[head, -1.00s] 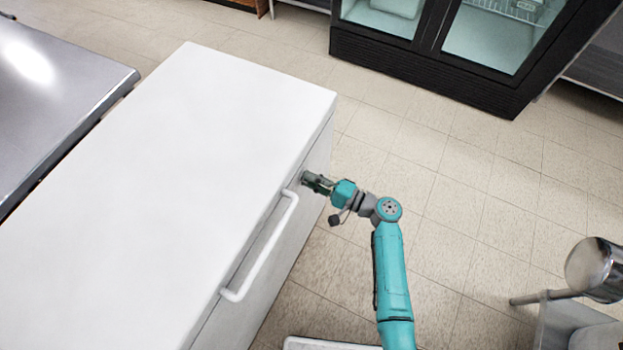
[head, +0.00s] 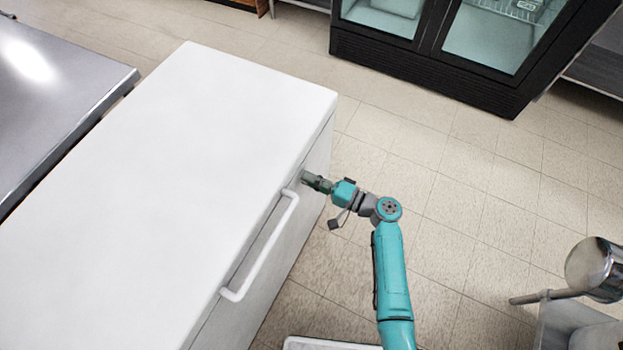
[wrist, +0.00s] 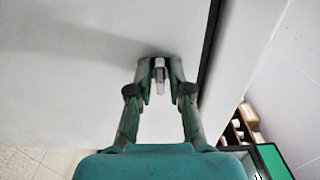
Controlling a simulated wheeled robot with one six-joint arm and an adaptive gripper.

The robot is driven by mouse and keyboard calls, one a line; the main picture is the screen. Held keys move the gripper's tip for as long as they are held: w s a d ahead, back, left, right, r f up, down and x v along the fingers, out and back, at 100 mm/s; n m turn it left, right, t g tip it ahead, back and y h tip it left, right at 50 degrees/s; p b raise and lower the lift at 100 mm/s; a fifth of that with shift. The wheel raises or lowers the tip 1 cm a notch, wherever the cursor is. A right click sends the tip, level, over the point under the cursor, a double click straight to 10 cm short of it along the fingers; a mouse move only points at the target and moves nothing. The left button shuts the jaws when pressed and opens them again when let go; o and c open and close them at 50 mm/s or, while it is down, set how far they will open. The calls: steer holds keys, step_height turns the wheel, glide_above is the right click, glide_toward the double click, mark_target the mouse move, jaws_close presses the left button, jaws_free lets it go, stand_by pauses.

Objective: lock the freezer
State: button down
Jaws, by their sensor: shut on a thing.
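The freezer (head: 190,140) is a white chest with its lid down and a white bar handle (head: 262,250) on the front. My gripper (head: 308,180) is at the freezer's front face, just beyond the far end of the handle and below the lid edge. In the wrist view my gripper (wrist: 160,70) has its fingers closed around a small pale grey piece, which looks like a key (wrist: 160,82), standing out from the white front. Its inner end is hidden between the fingertips. The dark lid seam (wrist: 210,45) runs to the right of the fingers in that view.
A steel table (head: 50,90) stands left of the freezer. A black glass-door cooler (head: 430,75) is at the back. A metal pot (head: 595,268) is at the right edge. The tiled floor (head: 450,160) between them is clear.

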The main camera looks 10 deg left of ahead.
steer(key=c, duration=1.2)
jaws_free()
steer(key=shift+c, duration=0.2)
steer(key=v, duration=1.2)
